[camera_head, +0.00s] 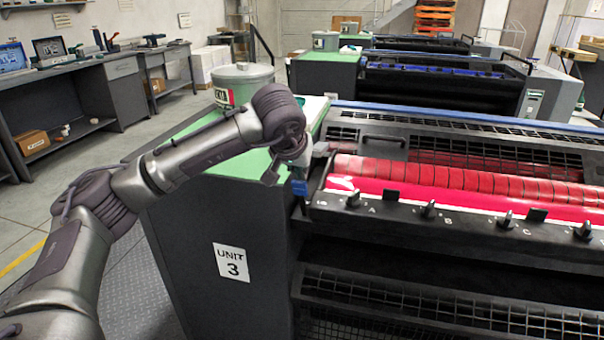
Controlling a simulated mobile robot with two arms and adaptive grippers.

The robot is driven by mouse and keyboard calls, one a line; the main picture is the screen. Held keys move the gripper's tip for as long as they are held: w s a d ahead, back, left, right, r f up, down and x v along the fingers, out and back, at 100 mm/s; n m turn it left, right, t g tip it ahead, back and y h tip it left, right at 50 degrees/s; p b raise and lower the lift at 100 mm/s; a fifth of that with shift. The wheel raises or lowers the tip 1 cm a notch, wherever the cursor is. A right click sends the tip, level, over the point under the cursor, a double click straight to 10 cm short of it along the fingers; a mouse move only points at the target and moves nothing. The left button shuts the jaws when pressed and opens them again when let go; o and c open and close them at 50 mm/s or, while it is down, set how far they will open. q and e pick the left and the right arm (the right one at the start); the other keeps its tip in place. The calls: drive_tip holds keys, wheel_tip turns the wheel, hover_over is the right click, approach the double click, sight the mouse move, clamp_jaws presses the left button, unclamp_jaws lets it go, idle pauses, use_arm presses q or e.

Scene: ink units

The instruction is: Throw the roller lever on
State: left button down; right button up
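My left arm reaches in from the left, and its gripper (286,175) points down at the left end of the ink unit marked "UNIT 3". A small blue piece (299,187) shows right at the fingertips, by the edge between the green-topped side cabinet and the rollers. It may be the grip of the roller lever, but the gripper partly hides it. I cannot tell whether the fingers touch it or are closed around it. The red-inked roller (450,180) lies just to the right. My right gripper is out of view.
A grey ink can (242,82) stands on the green top (240,163) behind my forearm. A black rail (440,222) with several ink keys runs along the front of the rollers. A workbench (75,80) stands at the left, with open floor between.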

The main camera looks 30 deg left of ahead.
use_arm(q)
drive_tip(key=v, duration=1.1)
drive_tip(key=shift+s, duration=0.25)
